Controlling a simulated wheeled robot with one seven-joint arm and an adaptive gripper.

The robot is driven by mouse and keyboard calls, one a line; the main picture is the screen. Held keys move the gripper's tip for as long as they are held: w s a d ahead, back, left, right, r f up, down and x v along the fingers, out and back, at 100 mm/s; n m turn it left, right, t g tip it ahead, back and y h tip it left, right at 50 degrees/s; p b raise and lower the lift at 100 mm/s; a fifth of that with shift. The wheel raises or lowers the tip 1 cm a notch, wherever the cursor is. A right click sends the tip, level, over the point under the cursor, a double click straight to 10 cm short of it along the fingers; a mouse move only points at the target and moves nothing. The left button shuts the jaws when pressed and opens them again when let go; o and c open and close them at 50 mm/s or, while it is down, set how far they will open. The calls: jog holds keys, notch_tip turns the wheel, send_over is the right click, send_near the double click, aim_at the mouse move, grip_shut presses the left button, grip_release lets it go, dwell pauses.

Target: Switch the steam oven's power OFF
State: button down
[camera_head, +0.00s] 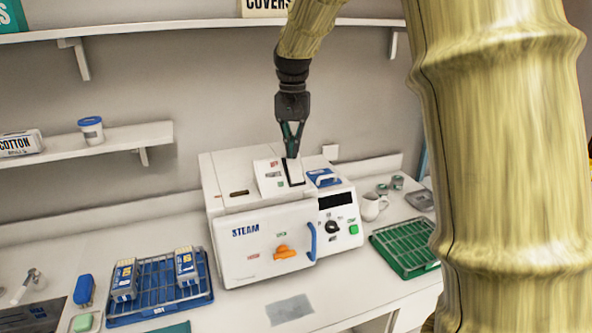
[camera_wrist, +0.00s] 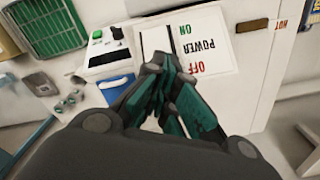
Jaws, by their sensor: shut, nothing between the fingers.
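The white steam oven (camera_head: 262,243) stands on the counter in the head view, with its door closed. On its top is a sloped power panel (camera_head: 270,177) with a red OFF label at the upper end and a green ON label at the lower end. Beside the labels is a pale power switch (camera_head: 295,173) in a dark surround. My gripper (camera_head: 291,156) is shut and empty, its tips at the OFF end of the switch. In the wrist view my gripper (camera_wrist: 158,64) hides part of the switch, and the panel (camera_wrist: 205,22) reads upside down. I cannot tell whether the tips touch the switch.
A blue rack (camera_head: 158,308) with packs stands left of the oven, and a green rack (camera_head: 405,252) stands to its right. A white jug (camera_head: 372,207) is close to the oven's right side. A wall shelf (camera_head: 105,137) is at the left.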

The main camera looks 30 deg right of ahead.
jog(key=shift+f, duration=0.35)
dwell(0.3)
jog(key=shift+r+p, duration=3.3)
jog(key=shift+r, duration=0.25)
jog(key=shift+f, duration=0.1)
